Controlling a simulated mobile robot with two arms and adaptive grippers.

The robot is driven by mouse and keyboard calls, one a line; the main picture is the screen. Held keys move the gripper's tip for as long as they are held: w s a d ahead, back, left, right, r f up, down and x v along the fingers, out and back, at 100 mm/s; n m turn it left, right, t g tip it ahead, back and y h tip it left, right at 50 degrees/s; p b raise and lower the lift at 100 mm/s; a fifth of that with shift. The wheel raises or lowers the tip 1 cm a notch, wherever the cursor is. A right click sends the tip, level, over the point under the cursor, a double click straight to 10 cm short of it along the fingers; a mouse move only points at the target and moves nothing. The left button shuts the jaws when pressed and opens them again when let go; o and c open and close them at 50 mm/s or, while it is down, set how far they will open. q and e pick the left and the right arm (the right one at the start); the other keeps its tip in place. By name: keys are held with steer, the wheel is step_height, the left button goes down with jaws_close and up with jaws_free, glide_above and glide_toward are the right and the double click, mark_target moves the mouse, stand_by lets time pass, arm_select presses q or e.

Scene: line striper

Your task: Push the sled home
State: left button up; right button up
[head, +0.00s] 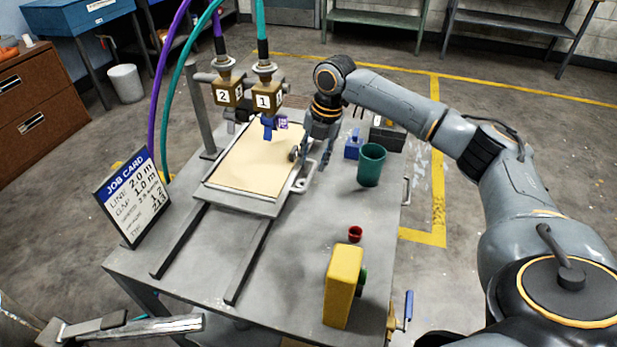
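The sled (212,199) is a flat grey tray with a cream sheet (245,167) on it. It sits at the far end of two dark rails (250,262) on the grey table, under two brass spray heads marked 2 (228,92) and 1 (266,97). A light metal lug (300,185) sticks out from its right side. My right gripper (314,168) points down at the sled's right edge, close to the lug. I cannot tell whether it touches the sled, or how far its fingers are apart. My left gripper (130,326) shows only partly at the lower left.
A job card (132,198) stands at the table's left edge. A green cup (371,165), a blue block (354,147) and a dark bin (388,136) stand right of my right gripper. The rails' near ends are clear.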

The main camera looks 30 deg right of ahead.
mark_target(307, 183)
steer(key=f, duration=0.4)
steer(key=w+f, duration=0.1)
steer(key=f, duration=0.2)
steer(key=shift+a+f, duration=0.1)
steer(key=shift+a, duration=0.3)
jaws_close()
